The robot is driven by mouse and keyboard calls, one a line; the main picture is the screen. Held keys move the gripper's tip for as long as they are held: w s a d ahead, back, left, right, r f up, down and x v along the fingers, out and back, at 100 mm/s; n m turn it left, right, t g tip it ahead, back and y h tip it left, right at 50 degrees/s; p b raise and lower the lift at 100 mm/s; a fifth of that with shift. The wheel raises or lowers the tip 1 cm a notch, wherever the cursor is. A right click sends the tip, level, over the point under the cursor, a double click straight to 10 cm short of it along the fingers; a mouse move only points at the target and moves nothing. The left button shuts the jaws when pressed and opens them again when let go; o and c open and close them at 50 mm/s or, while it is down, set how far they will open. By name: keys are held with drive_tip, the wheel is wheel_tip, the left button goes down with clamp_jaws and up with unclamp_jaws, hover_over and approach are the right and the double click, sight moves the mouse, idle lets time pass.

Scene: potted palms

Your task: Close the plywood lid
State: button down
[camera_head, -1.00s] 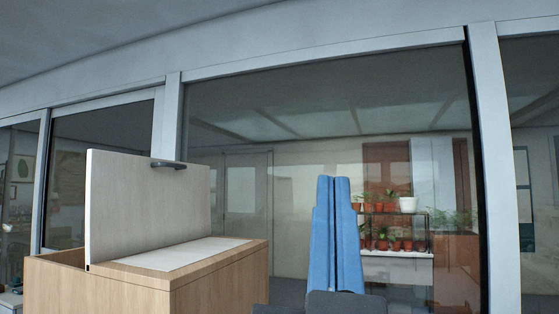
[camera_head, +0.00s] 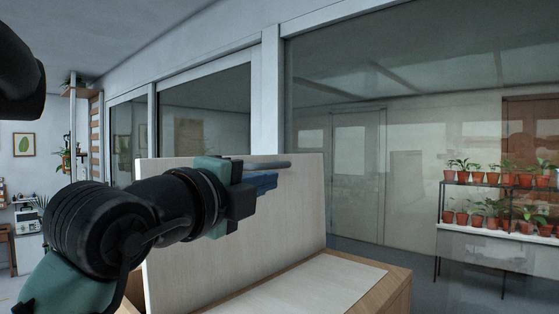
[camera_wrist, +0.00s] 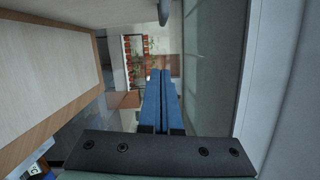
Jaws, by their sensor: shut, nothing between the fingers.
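The plywood lid (camera_head: 215,275) stands upright on its box, its pale face toward the right. A dark handle (camera_head: 268,164) is at its upper edge. In the wrist view, part of the lid (camera_wrist: 85,12) and the handle end (camera_wrist: 164,12) show at the top. My gripper (camera_head: 264,181), with blue fingers, is just below the handle in the head view and covers part of the lid. Its fingers (camera_wrist: 160,92) lie side by side, shut and empty, in the wrist view. Contact with the lid or handle cannot be told.
The wooden box (camera_head: 385,290) has a pale top panel (camera_head: 315,285), which is bare. Glazed partitions stand behind it. A plant rack (camera_head: 470,235) with several potted palms is at right, seen through the glass. The wrist view shows a window wall (camera_wrist: 225,70) close at right.

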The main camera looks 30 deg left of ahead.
drive_tip(key=w+a+p, duration=0.4)
drive_tip(key=w+p, duration=0.3)
drive_tip(key=w, duration=0.2)
drive_tip(key=shift+w+a+r, duration=0.35)
